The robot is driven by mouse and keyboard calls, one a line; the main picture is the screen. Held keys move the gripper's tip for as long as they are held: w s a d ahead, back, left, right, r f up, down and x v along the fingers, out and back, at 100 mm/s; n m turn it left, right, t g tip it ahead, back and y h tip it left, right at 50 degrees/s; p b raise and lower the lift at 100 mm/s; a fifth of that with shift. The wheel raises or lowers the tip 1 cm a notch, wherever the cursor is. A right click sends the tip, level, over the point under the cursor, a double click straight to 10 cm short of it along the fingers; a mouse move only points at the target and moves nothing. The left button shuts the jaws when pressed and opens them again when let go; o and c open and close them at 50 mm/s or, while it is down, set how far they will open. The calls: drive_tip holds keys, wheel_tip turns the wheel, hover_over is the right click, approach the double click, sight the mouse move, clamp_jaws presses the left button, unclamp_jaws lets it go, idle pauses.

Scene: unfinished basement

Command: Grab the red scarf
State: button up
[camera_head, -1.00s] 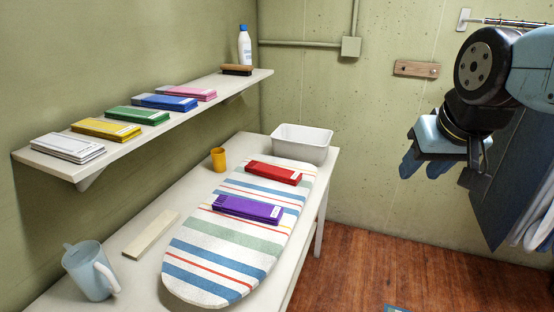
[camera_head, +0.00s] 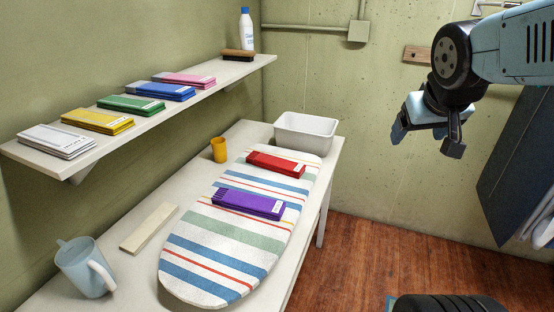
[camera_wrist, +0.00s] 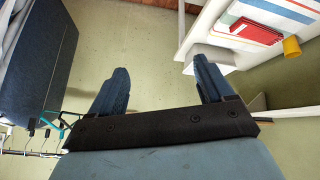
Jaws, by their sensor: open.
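The red scarf (camera_head: 276,165) is a flat folded bundle with a pale label at its right end. It lies on the far part of the striped ironing board (camera_head: 222,241), and it also shows at the upper right of the wrist view (camera_wrist: 256,32). A folded purple scarf (camera_head: 248,206) lies nearer on the same board. My gripper (camera_head: 399,131) is open and empty, in the air to the right of the table and well apart from the red scarf.
A white bin (camera_head: 305,133) and an orange cup (camera_head: 219,150) stand behind the board. A jug (camera_head: 85,268) and a wooden strip (camera_head: 149,227) are at left. A shelf (camera_head: 228,72) with folded scarves hangs above. Dark hanging cloth (camera_head: 510,170) is at right.

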drive_tip(key=shift+o, duration=1)
drive_tip(key=w+d+f+n+t, duration=0.1)
drive_tip(key=w+f+n+t, duration=0.1)
drive_tip(key=w, duration=1)
drive_tip(key=shift+w+d+f+n+h, duration=0.2)
drive_tip(key=shift+n+h, duration=0.1)
drive_tip(key=shift+n, duration=0.1)
drive_tip(key=w+a+f+n+t+y, duration=0.25)
drive_tip(key=w+f+n, duration=0.2)
drive_tip(key=w, duration=0.45)
drive_tip(key=n+g+y, duration=0.5)
drive_tip(key=g+y, duration=0.1)
drive_tip(key=y, duration=0.6)
approach(287, 164)
drive_tip(key=shift+t, duration=0.35)
drive_tip(key=x, duration=0.9)
drive_tip(key=shift+s+a+f, duration=0.1)
drive_tip(key=shift+a+f, duration=0.1)
drive_tip(key=shift+f, duration=0.05)
drive_tip(key=shift+c, duration=0.2)
drive_tip(key=c, duration=1.1)
